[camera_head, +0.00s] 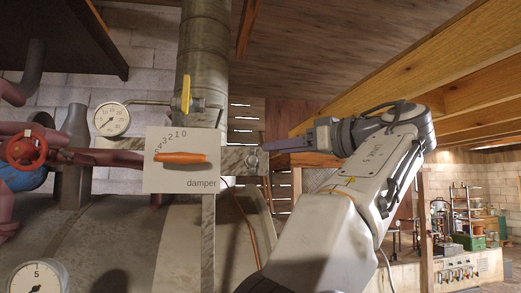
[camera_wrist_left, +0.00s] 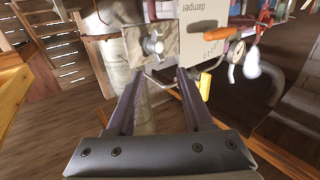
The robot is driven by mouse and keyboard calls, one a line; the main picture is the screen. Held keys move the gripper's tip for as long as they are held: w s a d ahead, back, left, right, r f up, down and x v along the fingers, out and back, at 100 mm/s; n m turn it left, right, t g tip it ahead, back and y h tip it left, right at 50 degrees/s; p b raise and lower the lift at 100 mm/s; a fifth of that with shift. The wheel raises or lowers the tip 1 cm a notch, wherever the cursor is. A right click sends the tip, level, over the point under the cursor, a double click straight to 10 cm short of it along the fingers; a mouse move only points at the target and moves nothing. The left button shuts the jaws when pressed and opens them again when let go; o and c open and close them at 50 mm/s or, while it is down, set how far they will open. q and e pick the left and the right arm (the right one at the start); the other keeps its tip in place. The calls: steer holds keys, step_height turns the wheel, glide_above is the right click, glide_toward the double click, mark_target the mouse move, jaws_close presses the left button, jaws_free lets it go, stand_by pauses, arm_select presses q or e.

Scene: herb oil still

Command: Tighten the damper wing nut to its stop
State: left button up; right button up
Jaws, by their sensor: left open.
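The damper wing nut (camera_head: 252,161) is a small grey metal piece on a plate just right of the white damper scale card. It shows in the left wrist view (camera_wrist_left: 153,45) on its square plate (camera_wrist_left: 136,48). My left gripper (camera_head: 268,147) is open, its fingers pointing at the nut. In the left wrist view the fingertips (camera_wrist_left: 161,73) stand apart below the nut, with nothing between them. The orange damper handle (camera_head: 180,157) lies nearly level, its left end near the 5. My right gripper is not in view.
The scale card (camera_head: 160,178) is close by the nut. A yellow valve lever (camera_head: 186,94) and a pressure gauge (camera_head: 111,119) sit above it. A wide metal flue pipe (camera_head: 204,55) rises behind. A red handwheel (camera_head: 27,149) is at the left. Shelves with equipment stand far right.

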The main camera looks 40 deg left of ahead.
mark_target(255, 151)
arm_select(q)
steer(key=a, duration=0.4)
steer(key=a+p, duration=0.1)
steer(key=a, duration=0.1)
steer(key=shift+w+a, duration=0.3)
steer(key=shift+w, duration=0.1)
jaws_close()
